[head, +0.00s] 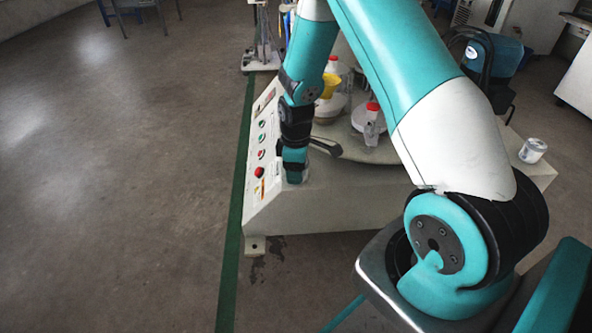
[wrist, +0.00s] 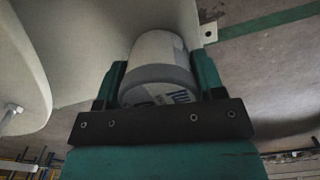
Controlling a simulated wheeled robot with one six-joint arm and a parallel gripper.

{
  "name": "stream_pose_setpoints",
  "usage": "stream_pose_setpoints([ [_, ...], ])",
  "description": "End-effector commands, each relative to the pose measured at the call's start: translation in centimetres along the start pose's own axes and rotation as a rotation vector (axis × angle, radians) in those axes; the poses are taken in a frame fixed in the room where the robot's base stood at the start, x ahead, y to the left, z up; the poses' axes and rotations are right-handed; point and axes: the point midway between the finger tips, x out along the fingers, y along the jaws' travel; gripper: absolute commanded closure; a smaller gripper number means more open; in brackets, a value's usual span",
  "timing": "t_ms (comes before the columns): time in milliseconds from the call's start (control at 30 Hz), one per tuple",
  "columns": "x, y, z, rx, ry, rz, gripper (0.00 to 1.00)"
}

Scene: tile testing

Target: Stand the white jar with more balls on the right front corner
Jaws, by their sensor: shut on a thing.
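My gripper (head: 294,168) is low at the left front corner of the white machine, seen in the head view. In the wrist view my gripper (wrist: 160,78) is shut on a white jar (wrist: 158,52), with one teal finger on each side. The jar has a grey band and dark blue print. Its contents do not show. A second white jar (head: 533,150) with a dark top opening stands on the right part of the machine's top. I cannot tell how many balls it holds. The held jar is mostly hidden in the head view.
The white machine (head: 330,205) has a round table with red-capped bottles (head: 369,125) and a yellow-topped vessel (head: 328,88). A dark handle (head: 325,147) lies close to my gripper. Buttons line its left panel. The front right top looks clear beside my arm.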

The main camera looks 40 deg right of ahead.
Motion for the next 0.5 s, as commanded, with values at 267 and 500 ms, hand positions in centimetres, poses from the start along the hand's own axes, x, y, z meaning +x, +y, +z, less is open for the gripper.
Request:
stream_pose_setpoints([
  [267,0.22,-0.02,0.01,0.000,-0.001,-0.001,0.22],
  [500,0.21,-0.01,0.01,0.000,0.000,-0.001,0.12],
])
